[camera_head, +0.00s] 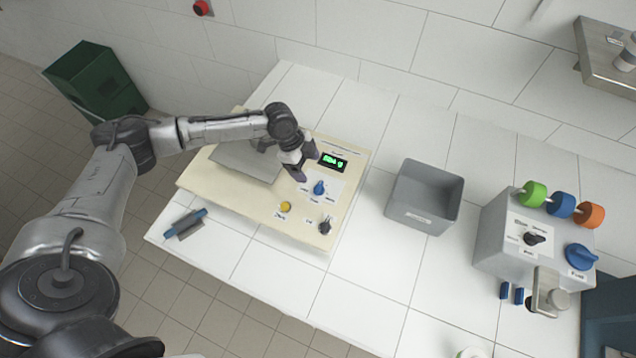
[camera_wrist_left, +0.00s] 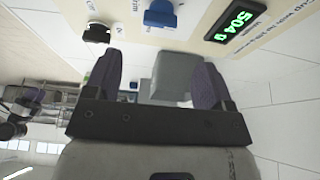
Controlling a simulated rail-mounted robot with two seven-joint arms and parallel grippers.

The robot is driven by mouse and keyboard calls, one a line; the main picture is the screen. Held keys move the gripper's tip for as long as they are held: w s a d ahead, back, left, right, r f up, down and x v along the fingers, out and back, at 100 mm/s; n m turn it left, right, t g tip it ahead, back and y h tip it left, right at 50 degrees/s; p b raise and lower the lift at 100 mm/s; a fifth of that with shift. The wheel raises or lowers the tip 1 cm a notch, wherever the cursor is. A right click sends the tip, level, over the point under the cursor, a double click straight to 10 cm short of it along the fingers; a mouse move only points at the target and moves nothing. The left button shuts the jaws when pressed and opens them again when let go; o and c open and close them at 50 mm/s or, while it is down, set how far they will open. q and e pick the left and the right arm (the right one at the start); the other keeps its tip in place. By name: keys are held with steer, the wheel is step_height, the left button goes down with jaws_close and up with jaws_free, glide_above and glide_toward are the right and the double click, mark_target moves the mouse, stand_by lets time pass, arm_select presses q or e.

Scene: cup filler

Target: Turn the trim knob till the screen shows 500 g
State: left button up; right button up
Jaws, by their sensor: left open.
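The panel (camera_head: 240,205) is cream, with a small dark screen (camera_head: 333,162) near its far right corner. In the left wrist view the green digits on the screen (camera_wrist_left: 236,20) read 504 g. A blue knob (camera_head: 319,187) sits just below the screen, with small labels I cannot read clearly; it also shows at the top of the left wrist view (camera_wrist_left: 160,14). I take it as the trim knob. My left gripper (camera_head: 304,166) is open and empty, above the panel beside the screen and blue knob, apart from the knob.
A black knob (camera_head: 325,226) and a yellow button (camera_head: 285,207) are on the same panel. A grey bin (camera_head: 425,197) stands to the right, then a grey box (camera_head: 510,245) with coloured rollers and a blue knob. Bare white tabletop lies between panel and bin.

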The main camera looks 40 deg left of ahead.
mark_target(319, 186)
arm_select(q)
steer(key=x, duration=0.8)
steer(key=shift+d+f, duration=0.2)
steer(key=shift+f, duration=0.35)
steer(key=shift+c, duration=0.3)
